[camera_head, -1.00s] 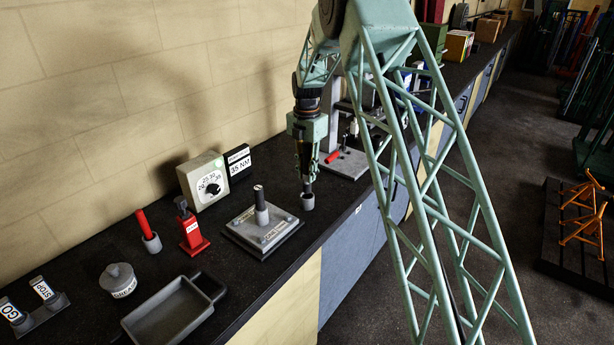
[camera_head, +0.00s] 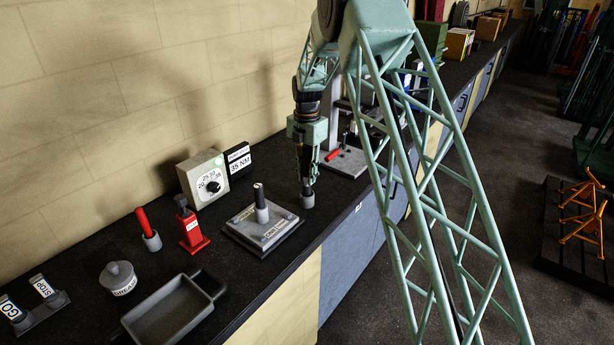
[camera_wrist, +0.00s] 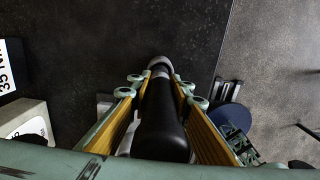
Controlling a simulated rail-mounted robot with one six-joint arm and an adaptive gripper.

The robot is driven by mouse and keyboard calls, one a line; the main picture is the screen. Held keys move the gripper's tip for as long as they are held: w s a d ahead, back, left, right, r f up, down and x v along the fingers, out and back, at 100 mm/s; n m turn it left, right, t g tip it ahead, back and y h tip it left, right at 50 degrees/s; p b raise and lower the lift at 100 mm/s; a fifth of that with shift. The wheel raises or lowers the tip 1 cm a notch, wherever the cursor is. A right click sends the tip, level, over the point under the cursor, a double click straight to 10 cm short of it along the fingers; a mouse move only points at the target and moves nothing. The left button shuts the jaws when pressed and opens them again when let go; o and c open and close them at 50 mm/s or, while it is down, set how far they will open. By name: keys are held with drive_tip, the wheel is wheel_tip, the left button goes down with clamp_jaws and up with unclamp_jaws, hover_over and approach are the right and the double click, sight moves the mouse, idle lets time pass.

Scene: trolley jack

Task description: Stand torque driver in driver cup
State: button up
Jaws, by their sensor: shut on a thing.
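My gripper (camera_head: 306,174) points down above the right part of the bench and is shut on the black torque driver (camera_wrist: 162,125). The wrist view shows the driver between the two yellow-padded fingers, its far end toward a light round rim. The grey driver cup (camera_head: 307,200) stands on the bench directly under my gripper, and its rim shows in the wrist view (camera_wrist: 160,62). The driver's lower end meets the cup's mouth and appears to be inside it. How deep it sits is hidden.
A grey plate with an upright cup and dark tool (camera_head: 261,226) stands to the left. Behind are a dial box (camera_head: 204,180) and a black 35 NM sign (camera_head: 238,163). A press-like stand (camera_head: 345,160) is close on the right. The bench's front edge is near.

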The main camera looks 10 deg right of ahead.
drive_tip(key=shift+f, duration=0.2)
drive_tip(key=o, duration=1)
drive_tip(key=shift+r, duration=0.15)
drive_tip(key=shift+r, duration=0.45)
wheel_tip(320, 180, up, 12)
drive_tip(key=shift+f, duration=0.1)
idle(0.7)
